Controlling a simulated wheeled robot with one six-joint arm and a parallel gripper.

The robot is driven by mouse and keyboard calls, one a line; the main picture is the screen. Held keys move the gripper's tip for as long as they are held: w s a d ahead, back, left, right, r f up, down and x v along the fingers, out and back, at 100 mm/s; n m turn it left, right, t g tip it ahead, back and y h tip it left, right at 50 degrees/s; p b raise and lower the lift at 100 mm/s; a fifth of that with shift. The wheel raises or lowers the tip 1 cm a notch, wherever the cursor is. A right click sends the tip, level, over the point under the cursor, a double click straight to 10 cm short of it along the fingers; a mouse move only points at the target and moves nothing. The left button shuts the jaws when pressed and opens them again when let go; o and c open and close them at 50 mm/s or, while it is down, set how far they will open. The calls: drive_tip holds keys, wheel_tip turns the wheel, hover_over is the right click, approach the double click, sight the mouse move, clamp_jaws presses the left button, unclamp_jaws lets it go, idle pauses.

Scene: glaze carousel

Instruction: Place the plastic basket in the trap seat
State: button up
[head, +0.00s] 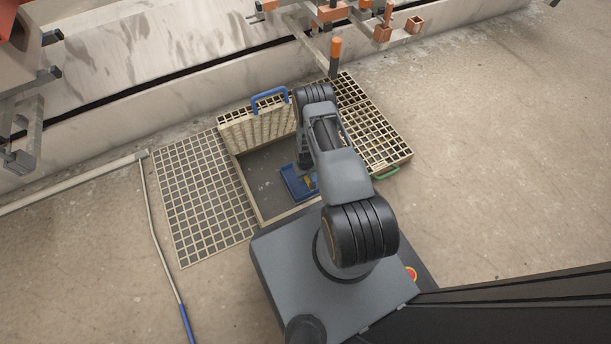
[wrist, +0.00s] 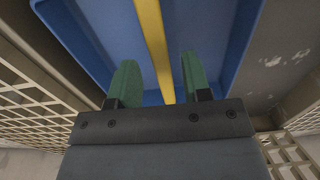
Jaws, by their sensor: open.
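The plastic basket (head: 292,188) is blue with a yellow bar. It sits low at the right side of the open rectangular pit (head: 262,168), which I take to be the trap seat, partly hidden by my arm. In the wrist view the blue basket (wrist: 105,28) fills the upper middle, and its yellow bar (wrist: 152,35) runs between my fingers. My gripper (wrist: 159,62) is open, with one green finger on each side of the bar and a gap on both sides. Whether the basket rests fully on the pit floor cannot be told.
A flat grate (head: 200,195) lies left of the pit. A grate with a blue handle (head: 268,97) stands tilted at its back edge. Another grate with a green handle (head: 386,173) lies right. Floor at far right is clear.

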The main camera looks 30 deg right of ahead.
wheel_tip(320, 180, up, 9)
drive_tip(key=p, duration=0.3)
wheel_tip(320, 180, up, 27)
drive_tip(key=t, duration=0.1)
hover_over(306, 177)
drive_tip(key=w+a, duration=0.4)
drive_tip(key=s+a+r, duration=0.2)
drive_tip(key=s+r, duration=0.7)
drive_tip(key=r, duration=0.1)
drive_tip(key=s+a+r+t, duration=0.1)
drive_tip(key=s+a+r, duration=0.2)
drive_tip(key=s+r, duration=0.5)
wheel_tip(306, 177, up, 3)
drive_tip(key=shift+s+f+t, duration=0.15)
drive_tip(key=shift+s+t, duration=0.15)
drive_tip(key=shift+s, duration=0.05)
drive_tip(key=shift+a+p, duration=0.1)
drive_tip(key=shift+p, duration=0.2)
